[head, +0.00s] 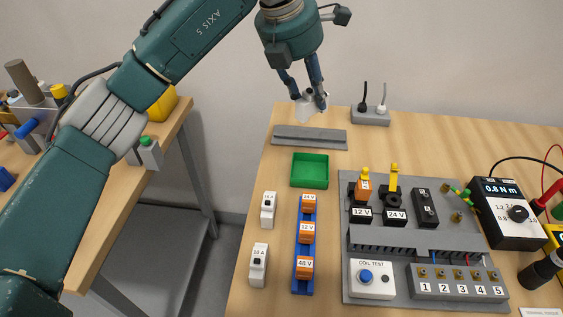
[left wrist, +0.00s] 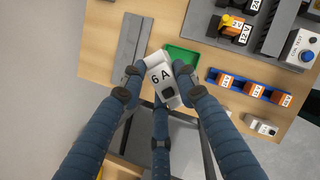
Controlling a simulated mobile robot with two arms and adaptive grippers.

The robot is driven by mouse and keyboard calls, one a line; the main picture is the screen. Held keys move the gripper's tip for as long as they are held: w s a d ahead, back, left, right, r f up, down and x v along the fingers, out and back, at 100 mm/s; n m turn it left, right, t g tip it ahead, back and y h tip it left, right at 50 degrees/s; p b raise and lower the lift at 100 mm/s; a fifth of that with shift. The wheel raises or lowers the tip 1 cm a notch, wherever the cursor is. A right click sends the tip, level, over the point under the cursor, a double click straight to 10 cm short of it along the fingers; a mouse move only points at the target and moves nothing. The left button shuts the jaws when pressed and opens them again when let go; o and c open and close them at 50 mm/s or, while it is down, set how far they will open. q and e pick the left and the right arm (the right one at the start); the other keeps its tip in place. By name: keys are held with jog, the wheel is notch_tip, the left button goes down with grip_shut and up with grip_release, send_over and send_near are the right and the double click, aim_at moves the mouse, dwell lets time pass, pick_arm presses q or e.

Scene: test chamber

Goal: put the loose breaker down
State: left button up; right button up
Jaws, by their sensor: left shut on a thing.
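My left gripper (head: 311,98) is shut on a white breaker (head: 305,108) near the back edge of the bench, behind the grey rail (head: 310,137) in the picture. In the left wrist view the breaker (left wrist: 162,80) shows its "6 A" label and a dark square, with the blue fingers around it. The breaker appears held above the bench; its exact height is hard to tell. Two other white breakers stand at the left of the bench, one (head: 268,210) behind the "10 A" one (head: 258,265). My right gripper is not in view.
A green tray (head: 310,184) lies empty in front of the rail. A blue strip (head: 303,286) carries orange relays. A grey panel (head: 420,240) with terminals, a torque meter (head: 507,213) and a socket block (head: 370,117) occupy the right and back. Another table (head: 110,215) stands left.

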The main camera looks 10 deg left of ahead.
pick_arm(q)
jog(key=f, duration=0.4)
jog(key=f+p, duration=0.1)
jog(key=f, duration=0.4)
jog(key=d+f+p, duration=0.1)
jog(key=f, duration=0.4)
jog(key=shift+w, duration=0.1)
jog(key=shift+f, duration=0.35)
notch_tip(320, 180, down, 3)
jog(key=shift+f+p, duration=0.15)
jog(key=shift+p, duration=0.45)
jog(key=shift+f, duration=0.15)
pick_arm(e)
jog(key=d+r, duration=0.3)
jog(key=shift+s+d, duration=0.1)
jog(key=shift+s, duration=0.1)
pick_arm(q)
jog(key=shift+f, duration=0.1)
jog(key=o, duration=0.9)
jog(key=shift+c, duration=0.2)
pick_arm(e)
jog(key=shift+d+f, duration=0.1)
